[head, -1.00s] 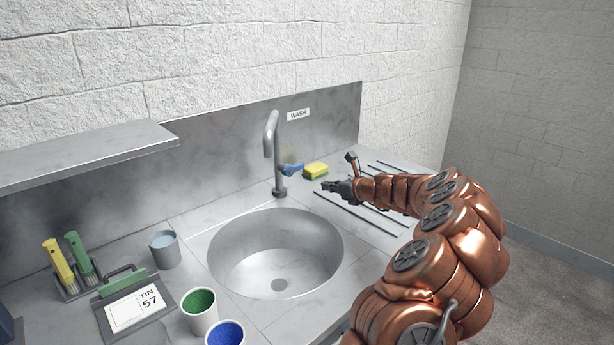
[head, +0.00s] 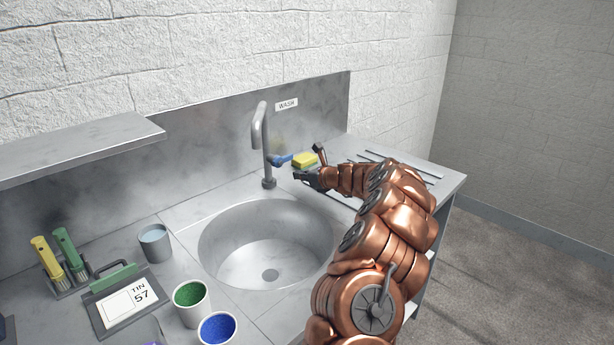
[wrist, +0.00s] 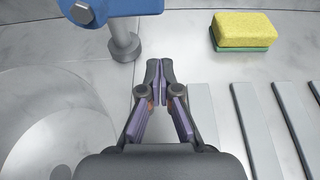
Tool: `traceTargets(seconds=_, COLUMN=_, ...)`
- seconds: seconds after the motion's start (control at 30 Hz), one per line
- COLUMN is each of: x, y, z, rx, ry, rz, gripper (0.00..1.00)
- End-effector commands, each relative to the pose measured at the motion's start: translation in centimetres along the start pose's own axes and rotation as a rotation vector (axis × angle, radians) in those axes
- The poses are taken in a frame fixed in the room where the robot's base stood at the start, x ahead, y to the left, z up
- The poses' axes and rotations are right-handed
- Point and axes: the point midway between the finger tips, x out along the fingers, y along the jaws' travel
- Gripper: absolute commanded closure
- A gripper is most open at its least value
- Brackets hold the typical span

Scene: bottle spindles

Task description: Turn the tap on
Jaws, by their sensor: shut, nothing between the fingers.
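The grey tap (head: 262,143) stands behind the round sink, its spout bent over at the top. Its blue lever (head: 282,160) sticks out to the right at mid-height. My gripper (head: 299,175) is just to the right of the tap, a little below and in front of the lever. In the wrist view the gripper (wrist: 158,64) is shut and empty. The blue lever (wrist: 130,8) lies ahead and left of the fingertips, with the tap's base (wrist: 124,46) under it. I see no contact between fingers and lever. No water shows.
A yellow and green sponge (head: 304,159) lies right of the tap, beside the ribbed drainer (head: 420,172). The sink (head: 228,262) is empty. Cups, a tin sign (head: 124,307) and two brushes stand at the left. A shelf (head: 75,150) juts from the wall.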

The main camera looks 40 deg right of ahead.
Motion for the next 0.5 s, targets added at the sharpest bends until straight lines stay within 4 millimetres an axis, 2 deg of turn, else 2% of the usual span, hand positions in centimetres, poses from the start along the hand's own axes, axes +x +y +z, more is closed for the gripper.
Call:
traceTargets(seconds=0.17, x=2.1, y=0.2, z=-0.1, rx=0.0, ry=0.003, rz=0.003, gripper=1.0)
traceTargets(seconds=0.2, x=1.5, y=0.0, z=0.9, rx=0.0, ry=0.0, rz=0.0, gripper=1.0)
traceTargets(seconds=0.3, x=0.9, y=0.0, z=2.3, rx=0.0, ry=-0.002, rz=0.0, gripper=1.0)
traceTargets(seconds=0.5, x=0.5, y=0.1, z=3.6, rx=0.0, ry=-0.001, rz=0.001, gripper=1.0)
